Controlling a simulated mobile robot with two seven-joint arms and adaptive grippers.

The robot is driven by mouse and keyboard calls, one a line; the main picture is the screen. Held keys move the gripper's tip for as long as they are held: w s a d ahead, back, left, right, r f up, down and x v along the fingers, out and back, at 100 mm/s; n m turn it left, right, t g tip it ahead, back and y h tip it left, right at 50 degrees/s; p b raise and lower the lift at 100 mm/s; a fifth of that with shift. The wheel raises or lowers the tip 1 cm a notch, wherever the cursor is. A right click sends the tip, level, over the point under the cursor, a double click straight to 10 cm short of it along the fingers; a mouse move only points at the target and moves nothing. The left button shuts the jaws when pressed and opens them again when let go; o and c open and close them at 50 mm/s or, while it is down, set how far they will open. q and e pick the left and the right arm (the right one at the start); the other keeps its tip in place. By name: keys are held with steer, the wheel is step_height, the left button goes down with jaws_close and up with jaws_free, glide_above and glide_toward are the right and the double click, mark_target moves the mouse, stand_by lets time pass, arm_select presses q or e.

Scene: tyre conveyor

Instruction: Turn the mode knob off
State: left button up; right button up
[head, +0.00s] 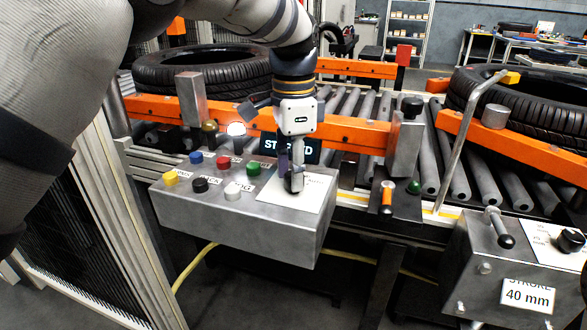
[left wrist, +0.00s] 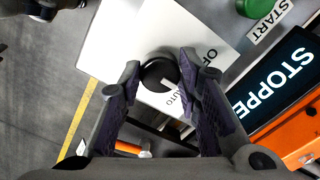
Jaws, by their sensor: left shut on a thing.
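My left gripper (head: 291,180) reaches down onto the white label plate (head: 316,190) at the right end of the grey control box (head: 225,225). In the left wrist view the round black mode knob (left wrist: 156,71) sits between the two fingertips, with the gripper shut on it. A pale pointer mark on the knob lies near the printed word "Auto"; part of "OFF" shows beside it. The fingers hide the knob in the head view. My right gripper is not in view.
Coloured buttons, including a green one (head: 253,169) and a red one (head: 223,163), stand left of the plate. A lit display (left wrist: 275,82) reads "STOPPE", cut off. Orange rails (head: 345,134) and rollers lie behind. A "40 mm" box (head: 500,270) stands right.

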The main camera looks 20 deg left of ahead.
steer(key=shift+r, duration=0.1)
arm_select(q)
steer(key=n, duration=0.4)
steer(key=shift+r+p, duration=0.1)
steer(key=shift+p, duration=0.25)
steer(key=n, duration=0.4)
steer(key=shift+n, duration=0.3)
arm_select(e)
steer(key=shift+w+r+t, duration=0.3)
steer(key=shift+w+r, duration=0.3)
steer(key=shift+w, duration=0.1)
arm_select(q)
steer(key=shift+n, duration=0.3)
steer(key=o, duration=1.1)
steer(key=shift+o, duration=0.2)
step_height(320, 180, up, 12)
